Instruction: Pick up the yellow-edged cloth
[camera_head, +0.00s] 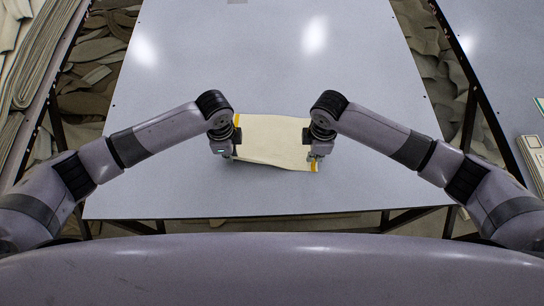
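A cream cloth with yellow marks at its edges (272,140) is on the grey table (270,60), near its front half. Yellow shows at the upper left corner and the lower right corner. My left gripper (228,154) is at the cloth's left edge. My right gripper (314,163) is at its right edge, by the lower right yellow mark. Both point down. The fingertips are small and partly hidden by the wrists, so I cannot tell whether they are open or shut on the cloth. The cloth's lower edge looks slightly bowed.
The table is bare around the cloth, with free room behind it. Stacks of folded material (35,55) stand at the far left. Another grey table (510,60) is on the right, with a pale stack (535,160) on it. Gaps separate the tables.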

